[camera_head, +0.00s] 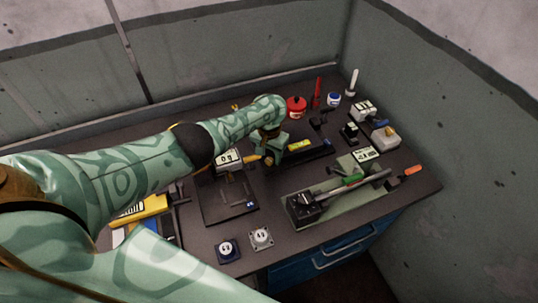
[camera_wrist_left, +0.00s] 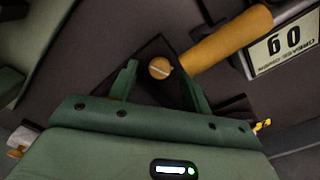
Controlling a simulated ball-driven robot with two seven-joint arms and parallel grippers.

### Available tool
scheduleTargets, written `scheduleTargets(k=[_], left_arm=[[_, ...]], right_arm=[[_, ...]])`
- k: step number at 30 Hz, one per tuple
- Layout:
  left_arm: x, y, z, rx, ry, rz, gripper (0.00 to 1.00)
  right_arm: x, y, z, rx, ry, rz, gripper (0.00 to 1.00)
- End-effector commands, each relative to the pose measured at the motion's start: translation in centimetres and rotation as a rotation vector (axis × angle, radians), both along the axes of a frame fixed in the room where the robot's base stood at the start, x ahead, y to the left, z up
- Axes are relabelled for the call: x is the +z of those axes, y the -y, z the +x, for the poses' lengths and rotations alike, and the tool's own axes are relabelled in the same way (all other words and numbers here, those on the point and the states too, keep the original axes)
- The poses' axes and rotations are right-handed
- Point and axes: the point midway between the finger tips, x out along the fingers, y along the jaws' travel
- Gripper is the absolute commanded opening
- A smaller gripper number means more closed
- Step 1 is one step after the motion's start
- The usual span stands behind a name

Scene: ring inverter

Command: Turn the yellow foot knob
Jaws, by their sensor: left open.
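The yellow foot knob (camera_wrist_left: 160,68) is a small round yellow-orange knob with a pale line across its top, on a dark base. In the left wrist view it sits between the two green fingers of my left gripper (camera_wrist_left: 160,84), towards their tips. The fingers are spread, with a gap on each side of the knob; whether one touches it I cannot tell. In the head view my left gripper (camera_head: 270,153) reaches down over the middle of the bench, and the knob is hard to make out there. My right gripper is not in view.
A yellow-orange cylinder (camera_wrist_left: 228,43) and a display box (camera_wrist_left: 283,45) lie close beside the knob. On the bench (camera_head: 190,210) are a red pot (camera_head: 296,107), a long lever device (camera_head: 340,196) and two small knob blocks (camera_head: 228,250) at the front. Walls close the back and right.

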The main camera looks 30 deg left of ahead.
Motion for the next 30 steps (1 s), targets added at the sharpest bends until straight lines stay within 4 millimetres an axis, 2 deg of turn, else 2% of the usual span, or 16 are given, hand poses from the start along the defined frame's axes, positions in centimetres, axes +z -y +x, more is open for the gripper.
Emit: scheduleTargets(k=[1,6,9,15,21,30], left_arm=[[2.2,0.0,0.1,0.001,0.004,-0.001,0.48],[7.1,-0.1,0.1,0.0,0.005,0.0,0.48],[9.6,-0.1,0.1,0.0,0.005,0.0,0.48],[13.0,0.0,0.1,0.001,0.003,-0.001,0.48],[14.1,-0.1,0.1,0.002,0.002,0.001,0.48],[13.9,-0.1,0.1,0.002,0.002,0.001,0.48]], right_arm=[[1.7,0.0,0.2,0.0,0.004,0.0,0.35],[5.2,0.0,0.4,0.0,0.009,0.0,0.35],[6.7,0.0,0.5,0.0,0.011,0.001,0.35],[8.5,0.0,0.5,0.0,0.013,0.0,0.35],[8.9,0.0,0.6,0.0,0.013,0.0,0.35],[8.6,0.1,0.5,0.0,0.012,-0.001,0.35]])
